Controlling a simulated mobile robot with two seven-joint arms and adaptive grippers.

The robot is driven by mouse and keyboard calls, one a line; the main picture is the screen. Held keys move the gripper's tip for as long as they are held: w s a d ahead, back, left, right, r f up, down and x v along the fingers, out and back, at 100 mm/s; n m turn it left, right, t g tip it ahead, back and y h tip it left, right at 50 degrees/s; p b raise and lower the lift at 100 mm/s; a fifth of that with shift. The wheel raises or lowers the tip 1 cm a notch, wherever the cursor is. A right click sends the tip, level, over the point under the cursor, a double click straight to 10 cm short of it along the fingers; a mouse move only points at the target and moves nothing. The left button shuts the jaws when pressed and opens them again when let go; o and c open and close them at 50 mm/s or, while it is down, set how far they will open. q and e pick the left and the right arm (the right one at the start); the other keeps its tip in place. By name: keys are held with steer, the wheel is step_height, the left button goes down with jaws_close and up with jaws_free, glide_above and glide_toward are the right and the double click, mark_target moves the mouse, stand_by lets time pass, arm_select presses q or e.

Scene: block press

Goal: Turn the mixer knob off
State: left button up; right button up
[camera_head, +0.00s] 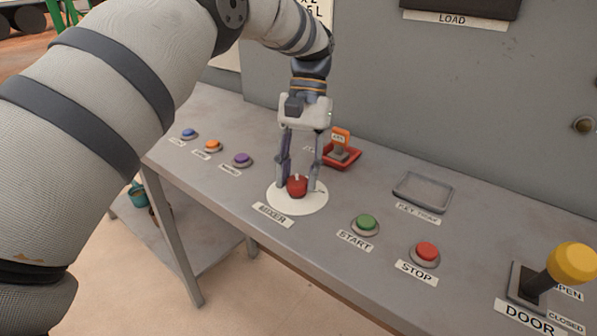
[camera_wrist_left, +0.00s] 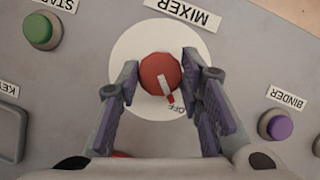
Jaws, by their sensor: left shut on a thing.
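The mixer knob (camera_head: 297,187) is a small red round knob on a white disc (camera_head: 284,206), beside the MIXER label (camera_head: 273,215). In the left wrist view the knob (camera_wrist_left: 153,75) has a white pointer with a red end, directed down and slightly right, toward the partly hidden OFF mark (camera_wrist_left: 181,110). My left gripper (camera_head: 298,182) comes down over the knob from above. In the left wrist view its two purple-grey fingers (camera_wrist_left: 160,72) sit on either side of the knob, shut on it. My right gripper is not in view.
Blue, orange and purple buttons (camera_head: 242,159) lie left of the knob. A red tray (camera_head: 352,162) with an orange-tagged key stands behind it. The green START button (camera_head: 365,223), red STOP button (camera_head: 426,253), empty key tray (camera_head: 440,180) and yellow-topped DOOR lever (camera_head: 571,263) are to the right.

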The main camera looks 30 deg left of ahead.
arm_select(q)
steer(key=shift+f+n, duration=0.1)
steer(key=shift+n, duration=0.2)
stand_by(0.4)
steer(key=o, duration=1.1)
steer(key=shift+o, duration=0.2)
steer(key=v, duration=0.7)
steer(key=shift+r, duration=0.25)
steer(key=shift+a, duration=0.1)
